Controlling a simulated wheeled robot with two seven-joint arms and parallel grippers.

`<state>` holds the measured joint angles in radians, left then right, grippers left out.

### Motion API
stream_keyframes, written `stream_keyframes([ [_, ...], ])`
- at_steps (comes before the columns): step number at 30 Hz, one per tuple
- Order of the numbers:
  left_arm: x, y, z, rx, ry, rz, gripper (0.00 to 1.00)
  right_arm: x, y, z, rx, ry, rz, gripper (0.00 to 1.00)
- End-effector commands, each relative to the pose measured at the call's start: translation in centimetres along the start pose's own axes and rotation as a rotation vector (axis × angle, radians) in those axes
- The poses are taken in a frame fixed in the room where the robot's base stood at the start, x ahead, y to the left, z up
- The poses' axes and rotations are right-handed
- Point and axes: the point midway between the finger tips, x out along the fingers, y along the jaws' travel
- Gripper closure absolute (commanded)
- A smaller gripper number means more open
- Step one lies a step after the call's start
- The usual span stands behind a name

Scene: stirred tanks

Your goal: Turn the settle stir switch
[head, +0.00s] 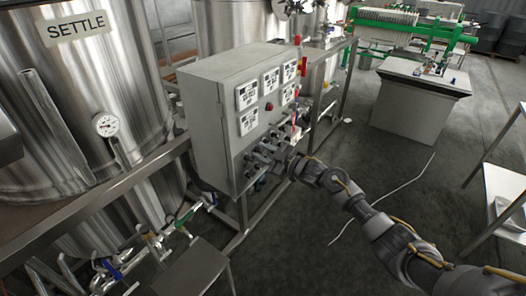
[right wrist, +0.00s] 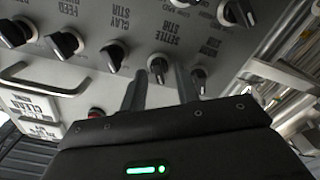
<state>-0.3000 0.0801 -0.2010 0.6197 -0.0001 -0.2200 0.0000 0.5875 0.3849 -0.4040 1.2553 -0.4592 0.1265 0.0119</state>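The settle stir switch (right wrist: 157,68) is a black knob with a pale pointer on the grey panel, under the upside-down label "SETTLE STIR" in the right wrist view. My right gripper (right wrist: 160,76) is open, with one finger on each side of this knob and the tips close to the panel. I cannot tell whether the fingers touch it. In the head view, my right gripper (head: 287,165) reaches the lower switch rows of the control box (head: 207,128), and the arm hides some knobs. My left gripper is not in view.
The clay stir knob (right wrist: 114,56) sits left of the switch, and another knob (right wrist: 199,78) stands close by the right finger. A metal handle (right wrist: 40,82) juts from the panel. In the head view, a steel rail (head: 105,190) and the settle tank (head: 75,95) stand left.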

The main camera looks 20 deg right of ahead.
Motion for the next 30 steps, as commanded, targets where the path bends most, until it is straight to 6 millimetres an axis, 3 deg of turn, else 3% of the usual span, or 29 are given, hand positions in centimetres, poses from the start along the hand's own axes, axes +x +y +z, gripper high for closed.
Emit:
stream_keyframes([
  [8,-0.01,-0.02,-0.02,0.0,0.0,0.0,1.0,0.12,0.02,-0.01,-0.001,0.001,0.0,0.69],
  [15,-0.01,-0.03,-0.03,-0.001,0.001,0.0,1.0,0.1,0.02,-0.01,0.0,0.0,0.0,1.0],
  [23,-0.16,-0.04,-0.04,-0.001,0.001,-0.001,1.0,0.1,0.03,-0.04,0.022,0.0,0.0,1.0],
  [30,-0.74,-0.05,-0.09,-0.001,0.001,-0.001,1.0,0.12,0.14,-0.11,0.141,0.0,0.001,1.0],
])
